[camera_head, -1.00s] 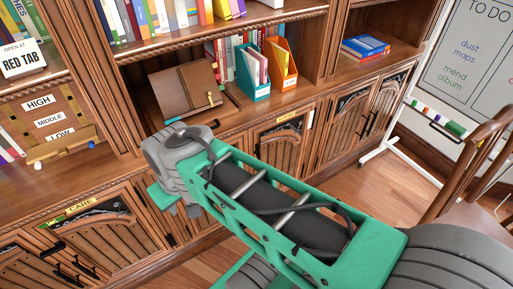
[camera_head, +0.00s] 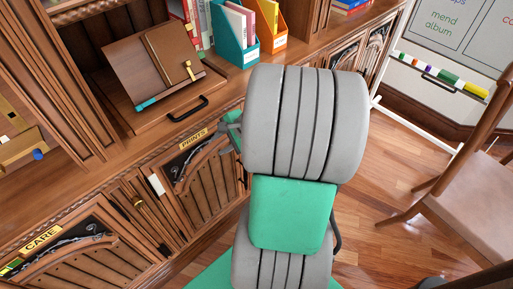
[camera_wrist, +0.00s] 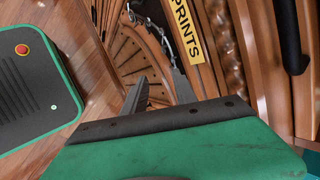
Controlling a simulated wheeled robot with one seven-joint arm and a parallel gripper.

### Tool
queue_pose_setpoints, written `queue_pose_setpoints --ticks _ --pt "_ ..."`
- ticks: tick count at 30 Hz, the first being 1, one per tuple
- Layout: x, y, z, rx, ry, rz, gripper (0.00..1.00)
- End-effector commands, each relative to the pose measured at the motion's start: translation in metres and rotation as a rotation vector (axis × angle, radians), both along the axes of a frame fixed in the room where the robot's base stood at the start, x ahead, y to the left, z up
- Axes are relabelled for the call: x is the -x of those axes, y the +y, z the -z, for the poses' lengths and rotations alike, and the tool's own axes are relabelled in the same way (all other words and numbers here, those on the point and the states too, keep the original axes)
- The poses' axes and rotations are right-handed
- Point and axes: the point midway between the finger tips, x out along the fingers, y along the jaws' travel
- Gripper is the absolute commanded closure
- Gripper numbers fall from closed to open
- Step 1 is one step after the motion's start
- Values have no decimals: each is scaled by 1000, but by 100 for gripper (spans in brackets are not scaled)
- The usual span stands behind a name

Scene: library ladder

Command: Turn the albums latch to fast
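No label reading albums is legible in either view, and my arm covers the cabinet fronts right of the prints door, so I cannot identify the albums latch. My gripper (camera_wrist: 160,80) shows two dark fingers with a gap between them and nothing held. In the head view its end (camera_head: 229,142) is partly hidden by my wrist, near the prints door (camera_head: 205,185). The yellow PRINTS label (camera_head: 194,139) also shows in the wrist view (camera_wrist: 187,32), beyond the fingers and to their right. A small white piece (camera_head: 156,185) sits at the prints door's left edge.
A drawer with a black handle (camera_head: 188,108) is above the prints door. The CARE cabinet (camera_head: 85,250) is at lower left. File boxes (camera_head: 236,45) stand on the counter. A chair (camera_head: 465,195) and a whiteboard stand (camera_head: 425,115) are right, with bare floor between.

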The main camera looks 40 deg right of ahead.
Motion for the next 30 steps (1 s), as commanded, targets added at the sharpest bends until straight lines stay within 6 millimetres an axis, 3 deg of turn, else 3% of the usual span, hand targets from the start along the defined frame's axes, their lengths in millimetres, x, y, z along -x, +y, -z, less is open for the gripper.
queue_pose_setpoints --ticks 1,3,6,9,14,24,30 --pt "4 -32 45 -146 -26 199 66" --pt "10 -70 66 -366 -90 463 66" --pt "25 -120 82 -643 -193 760 66" --pt "40 -151 85 -830 -273 929 66" --pt "40 -164 85 -925 -310 1001 66" --pt "-16 -163 107 -919 -306 995 66" --pt "-25 -164 109 -917 -308 998 66"
